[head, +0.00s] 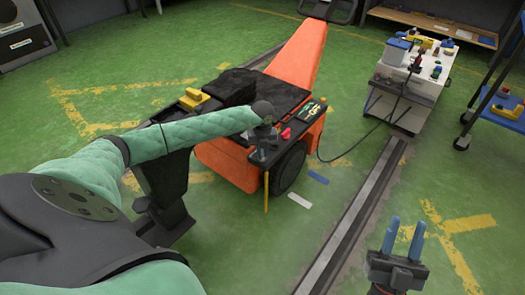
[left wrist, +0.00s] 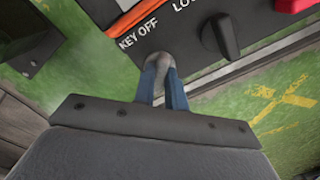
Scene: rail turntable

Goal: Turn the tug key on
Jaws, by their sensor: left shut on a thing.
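The orange tug (head: 225,162) stands in the middle of the head view, with a black control panel on its near right corner. In the left wrist view, the grey rounded tug key (left wrist: 161,60) sits just below the "KEY OFF" label (left wrist: 138,36) on the panel. My left gripper (left wrist: 161,84) is shut on the key, with a blue finger on each side of it. In the head view my left gripper (head: 266,134) is over the panel, and the key is hidden there. My right gripper (head: 406,222) is open and empty, away from the tug.
A black knob (left wrist: 225,36) is right of the key on the panel, with a red part (left wrist: 294,5) beyond it. A white cart (head: 425,82) with loose items stands at the back right, joined by a cable. A floor rail (head: 355,220) runs right of the tug.

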